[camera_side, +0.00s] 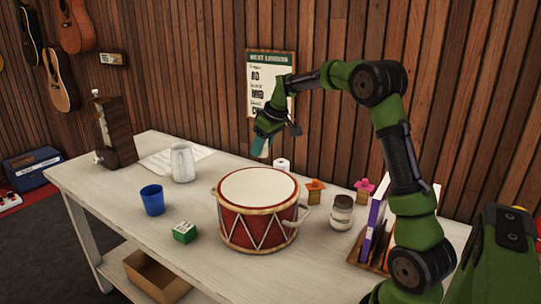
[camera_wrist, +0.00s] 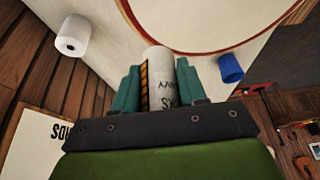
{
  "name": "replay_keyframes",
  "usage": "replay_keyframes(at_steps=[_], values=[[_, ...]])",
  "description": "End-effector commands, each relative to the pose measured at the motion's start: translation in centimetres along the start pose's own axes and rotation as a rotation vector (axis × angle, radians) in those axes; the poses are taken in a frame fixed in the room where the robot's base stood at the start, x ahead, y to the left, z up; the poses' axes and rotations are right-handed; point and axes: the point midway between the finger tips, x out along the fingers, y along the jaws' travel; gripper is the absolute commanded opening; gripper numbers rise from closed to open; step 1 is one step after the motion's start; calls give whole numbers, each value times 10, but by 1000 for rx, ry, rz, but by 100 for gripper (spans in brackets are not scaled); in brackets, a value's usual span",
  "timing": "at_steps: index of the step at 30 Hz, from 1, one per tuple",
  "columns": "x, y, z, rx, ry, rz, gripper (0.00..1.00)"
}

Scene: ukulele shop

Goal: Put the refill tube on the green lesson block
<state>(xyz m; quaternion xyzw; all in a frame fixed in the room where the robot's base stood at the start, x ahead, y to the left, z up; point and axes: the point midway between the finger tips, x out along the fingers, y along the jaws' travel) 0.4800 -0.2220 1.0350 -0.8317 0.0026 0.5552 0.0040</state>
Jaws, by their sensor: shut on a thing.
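In the side view my gripper (camera_side: 262,143) is raised above the table behind the drum, pointing down, and little of the tube shows there. The green lesson block (camera_side: 184,232), a small cube with a pale marked top, sits on the table left of the drum and in front of the blue cup. Its top is bare. I cannot make out the block in the wrist view.
A red-and-white drum (camera_side: 258,210) stands mid-table, between my gripper and the block. The front-left table top is mostly clear.

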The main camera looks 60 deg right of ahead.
Motion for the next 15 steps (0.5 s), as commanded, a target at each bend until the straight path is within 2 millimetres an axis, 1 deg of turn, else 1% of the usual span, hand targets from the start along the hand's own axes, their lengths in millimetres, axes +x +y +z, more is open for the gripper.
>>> replay_keyframes(at_steps=[1, 2, 3, 5, 6, 8, 9, 12, 15], values=[[8, -25, -18, -47, 0, -20, 12], [12, -39, -26, -71, -1, -30, 12], [17, -57, -37, -103, -1, -42, 12], [24, -86, -52, -149, -1, -61, 12], [28, -106, -60, -178, -2, -74, 12], [33, -133, -71, -220, -1, -90, 12], [36, -150, -76, -245, -2, -100, 12], [42, -185, -86, -293, -2, -119, 12], [45, -212, -92, -329, -1, -134, 12]])
